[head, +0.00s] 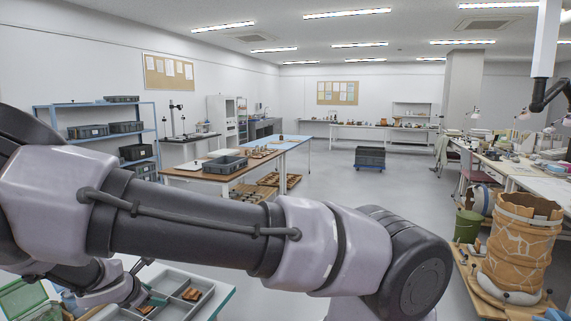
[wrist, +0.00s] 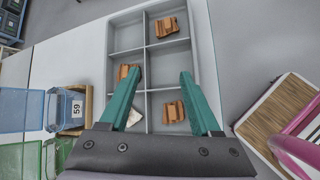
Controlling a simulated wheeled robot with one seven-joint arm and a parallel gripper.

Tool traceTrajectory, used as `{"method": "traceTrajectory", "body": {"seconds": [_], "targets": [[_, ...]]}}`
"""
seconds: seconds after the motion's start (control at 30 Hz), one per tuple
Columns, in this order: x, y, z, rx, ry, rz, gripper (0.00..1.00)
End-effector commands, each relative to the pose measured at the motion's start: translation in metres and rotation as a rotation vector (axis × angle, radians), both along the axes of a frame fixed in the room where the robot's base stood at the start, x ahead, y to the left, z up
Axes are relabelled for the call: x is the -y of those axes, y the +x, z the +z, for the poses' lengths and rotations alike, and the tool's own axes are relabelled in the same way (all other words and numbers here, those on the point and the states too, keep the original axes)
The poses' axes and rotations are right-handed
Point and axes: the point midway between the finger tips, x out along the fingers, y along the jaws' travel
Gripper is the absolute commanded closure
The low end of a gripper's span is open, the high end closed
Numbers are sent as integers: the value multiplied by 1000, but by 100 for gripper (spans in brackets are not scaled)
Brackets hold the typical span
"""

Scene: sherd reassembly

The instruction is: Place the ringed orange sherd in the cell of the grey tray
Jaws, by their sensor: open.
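The grey tray (wrist: 146,87), divided into several cells in two columns, lies on a white table below my gripper (wrist: 160,74). The gripper is open, with its two teal fingers apart and nothing between the tips. One orange sherd (wrist: 168,26) lies in the top right cell. Another orange sherd (wrist: 126,72) is in the middle left cell, partly behind the left finger. A third orange sherd (wrist: 174,111) is in the lower right cell beside the right finger. No ring marking shows clearly on any sherd. In the head view, the tray (head: 170,284) shows at the bottom, partly behind my arm.
A cream piece (wrist: 134,117) lies in the lower left cell. Left of the tray stand a blue clear bin (wrist: 20,110), a card marked 59 (wrist: 77,109) and a green bin (wrist: 22,160). A wooden-topped stool (wrist: 270,118) with a pink part is at the right. The middle right cell looks empty.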

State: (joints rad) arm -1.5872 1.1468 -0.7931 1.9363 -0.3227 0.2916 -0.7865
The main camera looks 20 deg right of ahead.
Motion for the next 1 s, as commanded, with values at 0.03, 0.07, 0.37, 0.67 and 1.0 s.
{"method": "traceTrajectory", "body": {"seconds": [0.03,0.07,0.37,0.67,1.0], "targets": [[18,6,17,-26,85,-121,36],[27,8,24,-38,130,-190,36],[113,12,123,-129,561,-813,36],[197,-9,245,-150,974,-1322,36],[286,-84,370,-67,1419,-1739,36]]}}
